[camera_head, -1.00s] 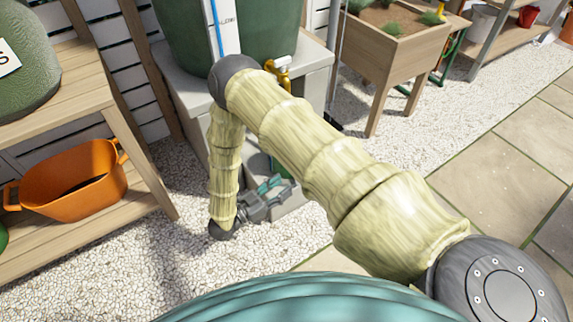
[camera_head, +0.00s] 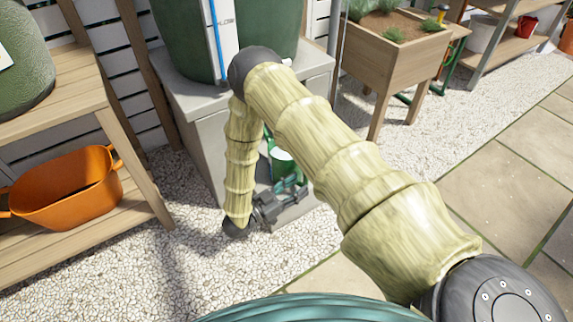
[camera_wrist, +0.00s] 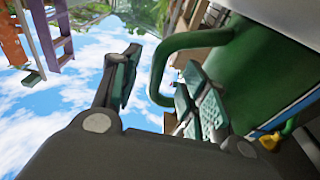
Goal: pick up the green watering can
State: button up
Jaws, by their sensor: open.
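The green watering can (camera_head: 287,172) stands at the foot of the grey block, partly hidden behind my arm in the head view. In the wrist view its green body (camera_wrist: 245,65) fills the right side, and its loop handle (camera_wrist: 162,62) curves out to the left. My gripper (camera_head: 290,190) is low beside the can. In the wrist view my gripper (camera_wrist: 165,75) is open, with the handle showing between its two fingers. I see no finger closed on it, and the depth between the handle and the pads is hard to judge.
A green water barrel (camera_head: 185,40) stands on the grey block (camera_head: 190,95) behind the can. A wooden shelf (camera_head: 130,208) with an orange tub (camera_head: 65,195) is at left. A wooden planter (camera_head: 385,65) is at right. Gravel (camera_head: 140,270) in front is clear.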

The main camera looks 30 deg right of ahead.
aim_at(303, 184)
jog(key=d+b, duration=0.2)
jog(key=d, duration=0.1)
jog(key=shift+w+d+r, duration=0.1)
jog(key=shift+d+r, duration=0.1)
jog(key=shift+d, duration=0.25)
grip_shut()
jog(key=shift+r, duration=0.1)
